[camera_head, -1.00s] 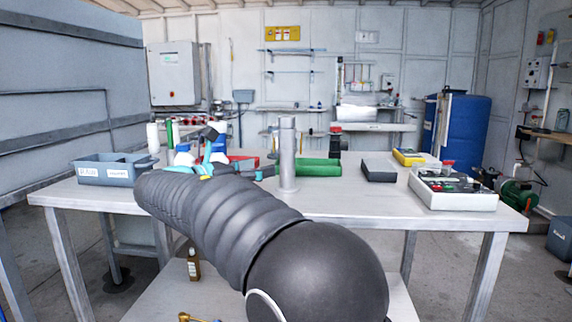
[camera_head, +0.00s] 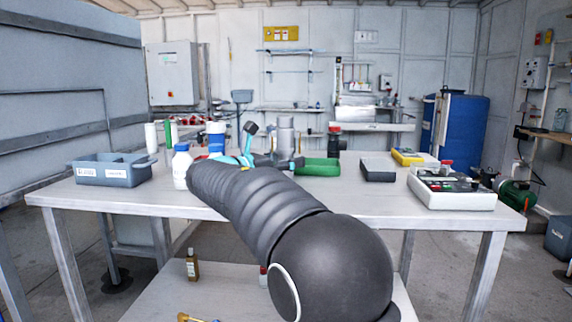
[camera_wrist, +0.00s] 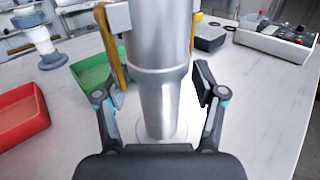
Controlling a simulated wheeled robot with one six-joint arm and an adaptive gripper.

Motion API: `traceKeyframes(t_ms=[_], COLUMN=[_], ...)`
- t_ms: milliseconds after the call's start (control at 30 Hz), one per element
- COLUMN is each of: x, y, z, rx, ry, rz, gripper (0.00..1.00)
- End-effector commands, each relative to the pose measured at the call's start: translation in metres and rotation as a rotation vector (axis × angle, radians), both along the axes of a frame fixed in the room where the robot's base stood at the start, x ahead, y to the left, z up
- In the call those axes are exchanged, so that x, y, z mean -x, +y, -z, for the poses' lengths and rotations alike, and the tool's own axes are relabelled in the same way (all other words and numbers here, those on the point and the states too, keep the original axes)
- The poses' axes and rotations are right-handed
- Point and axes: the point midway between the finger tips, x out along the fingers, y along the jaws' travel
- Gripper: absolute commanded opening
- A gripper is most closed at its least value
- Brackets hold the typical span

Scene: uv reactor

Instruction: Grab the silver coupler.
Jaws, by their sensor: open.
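The silver coupler (camera_wrist: 160,95) is an upright shiny metal cylinder with a step partway up and a round pale foot on the table. It fills the middle of the wrist view, and its top is out of frame there. My gripper (camera_wrist: 155,48) is open, with one finger on each side of the cylinder. I cannot tell whether either finger touches it. In the head view the upper part of the silver coupler (camera_head: 286,132) shows, while my gripper and arm hide its lower part.
A green tray (camera_wrist: 96,76) and a red tray (camera_wrist: 22,118) lie left of the cylinder. A white-blue bottle (camera_head: 181,168) and grey bin (camera_head: 108,171) stand left on the table. A dark box (camera_head: 378,170) and control box (camera_head: 452,190) sit right, with bare tabletop between.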

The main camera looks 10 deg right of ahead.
Motion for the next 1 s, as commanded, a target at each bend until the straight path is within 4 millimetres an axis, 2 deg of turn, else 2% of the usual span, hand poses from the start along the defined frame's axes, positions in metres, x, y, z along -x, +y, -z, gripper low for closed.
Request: traceKeyframes(t_ms=[133, 400, 433, 767, 1000], x=[0.000, 0.000, 0.000, 0.000, 0.000], y=[0.001, 0.001, 0.001, 0.001, 0.001], z=[0.000, 0.000, 0.000, -0.003, -0.019], rx=[0.000, 0.000, 0.000, 0.000, -0.001], ry=[0.000, 0.000, 0.000, -0.002, -0.003], rz=[-0.001, -0.001, -0.001, -0.001, -0.001], gripper=[0.70, 0.02, 0.00, 0.00, 0.00])
